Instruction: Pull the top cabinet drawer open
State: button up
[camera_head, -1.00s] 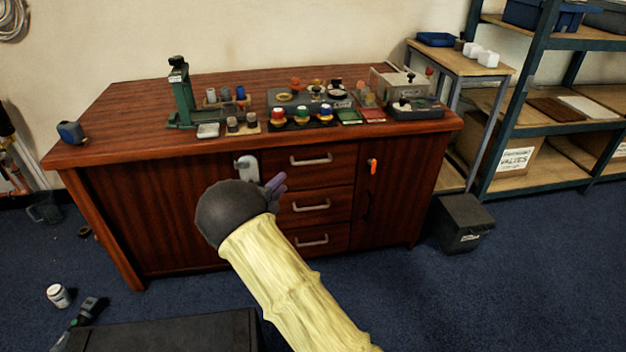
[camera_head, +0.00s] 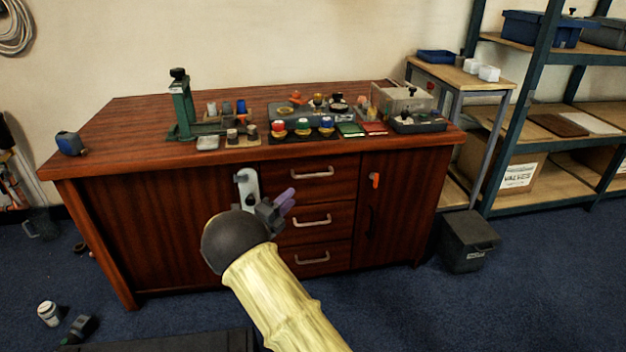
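The wooden cabinet (camera_head: 150,235) stands ahead, with a column of three drawers in its front. The top drawer (camera_head: 338,188) is closed flush, and its grey bar handle (camera_head: 312,173) is in plain view. My gripper (camera_head: 289,200), with purple fingertips, shows in front of the drawer column, below and left of the top handle in the picture. It appears apart from the handle and holds nothing that I can see. Its fingers overlap from this angle, so their opening is unclear. The middle handle (camera_head: 311,221) and bottom handle (camera_head: 312,258) are also visible.
An orange handle (camera_head: 375,180) is on the right door. Small parts and a green press (camera_head: 182,105) stand on top. A dark bin (camera_head: 467,240) stands to the right on blue carpet.

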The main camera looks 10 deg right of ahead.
aim_at(313, 176)
jog(key=b+x, duration=0.4)
jog(key=x, duration=0.8)
jog(key=shift+w+d, duration=0.15)
jog(key=shift+w, duration=0.05)
jog(key=shift+r, duration=0.1)
jog(key=shift+d, duration=0.15)
grip_shut()
